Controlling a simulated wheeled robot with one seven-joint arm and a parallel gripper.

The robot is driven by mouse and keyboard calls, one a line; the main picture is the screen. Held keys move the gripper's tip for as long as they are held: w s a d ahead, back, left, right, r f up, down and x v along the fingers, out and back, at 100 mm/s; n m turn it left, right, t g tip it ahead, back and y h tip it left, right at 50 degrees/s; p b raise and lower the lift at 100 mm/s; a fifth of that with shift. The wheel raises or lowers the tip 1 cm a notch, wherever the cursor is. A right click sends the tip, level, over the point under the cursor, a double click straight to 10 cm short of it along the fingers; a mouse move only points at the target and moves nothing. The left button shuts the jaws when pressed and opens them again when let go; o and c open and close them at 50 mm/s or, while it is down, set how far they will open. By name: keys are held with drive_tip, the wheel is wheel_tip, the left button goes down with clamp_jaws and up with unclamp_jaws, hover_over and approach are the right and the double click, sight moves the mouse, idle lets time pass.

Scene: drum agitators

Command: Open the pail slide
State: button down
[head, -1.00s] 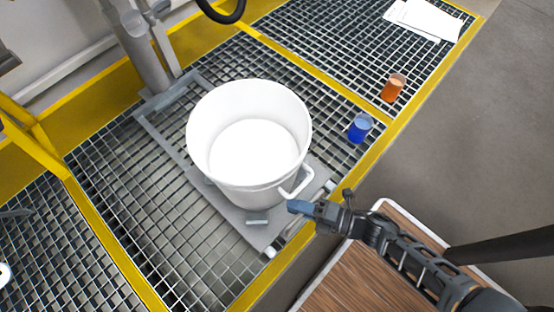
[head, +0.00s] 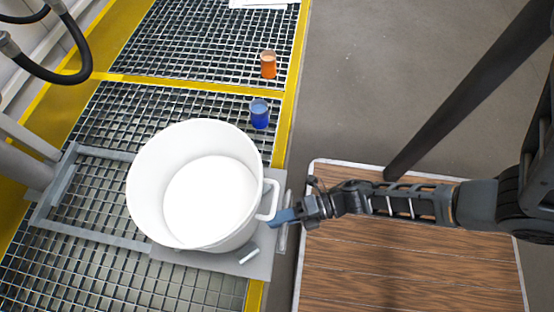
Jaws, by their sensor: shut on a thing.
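A large white pail (head: 150,190) stands upright on the grey slide plate (head: 262,262) in the head view. The plate covers the yellow edge of the grating and reaches a little past it. The plate's pull handle (head: 282,242) is a thin grey bar at its right side. My gripper (head: 284,217) with blue fingertips comes from the right and is shut on this bar, just below the pail's white side handle (head: 271,197). The fingers hide the middle of the bar.
Grey rails (head: 105,235) run left from the plate over the grating. A blue cup (head: 260,114) and an orange cup (head: 268,65) stand on the grating beyond the pail. A wooden-topped platform (head: 400,270) lies under my arm.

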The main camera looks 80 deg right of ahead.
drive_tip(key=c, duration=1.1)
unclamp_jaws()
drive_tip(key=shift+s, duration=0.1)
drive_tip(key=v, duration=0.7)
drive_tip(key=shift+s+d+p, duration=0.15)
drive_tip(key=shift+s+p, duration=0.1)
drive_tip(key=shift+p, duration=0.15)
drive_tip(key=w+r+m+h+p, duration=0.1)
drive_tip(key=r+m+p, duration=0.6)
drive_tip(key=r, duration=1.1)
drive_tip(key=w+a+r+m+h+p, duration=0.1)
drive_tip(key=r+m+h+p, duration=0.2)
drive_tip(key=r, duration=1.5)
drive_tip(key=w+a+r+m+h+p, duration=0.1)
drive_tip(key=w+r+m+h+p, duration=0.1)
drive_tip(key=r+m+p, duration=0.9)
wheel_tip(320, 180, up, 8)
drive_tip(key=shift+w+a+r+m+p, duration=0.15)
drive_tip(key=shift+m+p, duration=0.15)
drive_tip(key=shift+p, duration=0.85)
